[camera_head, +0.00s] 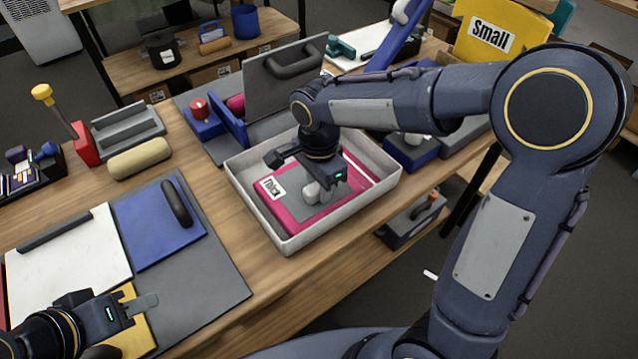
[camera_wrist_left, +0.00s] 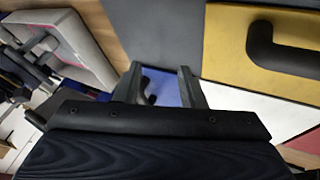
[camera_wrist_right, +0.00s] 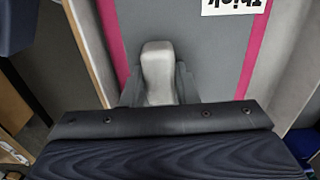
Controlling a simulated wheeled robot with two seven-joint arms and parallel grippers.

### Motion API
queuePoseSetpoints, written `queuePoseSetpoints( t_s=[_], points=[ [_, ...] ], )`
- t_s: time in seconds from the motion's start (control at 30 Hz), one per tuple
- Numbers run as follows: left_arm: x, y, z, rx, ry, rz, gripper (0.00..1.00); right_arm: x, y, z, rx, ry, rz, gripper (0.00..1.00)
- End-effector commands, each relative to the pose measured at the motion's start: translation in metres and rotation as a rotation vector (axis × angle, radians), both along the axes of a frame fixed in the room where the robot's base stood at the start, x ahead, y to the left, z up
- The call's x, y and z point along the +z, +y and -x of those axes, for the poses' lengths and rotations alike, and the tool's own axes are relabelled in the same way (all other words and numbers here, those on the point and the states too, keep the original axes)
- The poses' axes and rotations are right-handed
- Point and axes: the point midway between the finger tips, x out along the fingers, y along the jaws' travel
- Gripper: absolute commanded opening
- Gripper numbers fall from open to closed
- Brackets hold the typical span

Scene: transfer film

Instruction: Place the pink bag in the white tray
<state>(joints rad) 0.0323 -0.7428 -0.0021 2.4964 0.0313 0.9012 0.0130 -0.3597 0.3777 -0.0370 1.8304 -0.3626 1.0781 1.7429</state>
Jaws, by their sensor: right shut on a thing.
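The pink bag (camera_head: 299,213) is a flat pink piece with a grey top, a white label and a pale handle. It lies inside the white tray (camera_head: 342,225), low within its walls. My right gripper (camera_head: 320,190) is over it, shut on the handle, which stands between the fingers in the right wrist view (camera_wrist_right: 158,75). The label and pink edges of the bag (camera_wrist_right: 205,55) show there too. Part of the bag is hidden under my right gripper. My left gripper (camera_head: 143,303) is open and empty over the near left of the table; its fingers are apart in the left wrist view (camera_wrist_left: 162,85).
A grey board with a blue piece (camera_head: 160,225), a white piece (camera_head: 65,260) and a yellow piece (camera_head: 135,335) lies at the near left. A cream roll (camera_head: 140,158) and a red stamp-like tool (camera_head: 80,145) lie beyond. A grey upright panel (camera_head: 265,95) stands behind the tray.

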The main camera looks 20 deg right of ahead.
Motion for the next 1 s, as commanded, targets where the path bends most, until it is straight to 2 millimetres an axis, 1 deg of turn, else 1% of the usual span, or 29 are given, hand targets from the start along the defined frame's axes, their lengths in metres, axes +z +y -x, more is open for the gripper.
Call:
queuePoseSetpoints(
  t_s=[0.1, 0.13, 0.27, 0.3, 0.53, 0.63, 0.67, 0.77, 1.0],
  points=[
    [-0.004, 0.0, 0.0, 0.0, 0.0, 0.0, 0.36, -0.004, 0.0, 0.0, 0.0, -0.001, 0.0, 0.0],
    [-0.003, 0.0, 0.0, 0.0, 0.0, 0.0, 0.36, -0.003, 0.0, 0.0, 0.0, 0.0, 0.0, 0.3],
    [-0.002, 0.0, 0.0, 0.0, 0.0, 0.0, 0.36, -0.003, 0.0, 0.0, 0.0, 0.0, 0.0, 0.47],
    [-0.002, 0.0, 0.0, 0.0, 0.0, 0.0, 0.36, -0.003, 0.0, 0.0, 0.0, 0.0, 0.0, 0.49],
    [-0.002, 0.0, 0.0, 0.0, 0.0, 0.0, 0.36, -0.002, 0.0, 0.0, 0.0, 0.0, 0.0, 0.49],
    [0.003, 0.0, 0.0, 0.0, 0.0, 0.0, 0.36, 0.004, 0.0, 0.0, 0.0, -0.001, 0.0, 0.49],
    [0.001, 0.0, 0.0, 0.0, 0.0, 0.0, 0.36, 0.005, 0.0, -0.001, 0.0, -0.003, -0.001, 0.49],
    [0.001, 0.0, 0.0, 0.0, 0.0, 0.0, 0.36, 0.02, 0.0, -0.001, -0.001, -0.006, -0.001, 0.49],
    [0.003, 0.0, 0.0, 0.0, 0.0, 0.0, 0.36, 0.072, 0.001, -0.001, 0.0, -0.006, -0.002, 0.49]
  ],
)
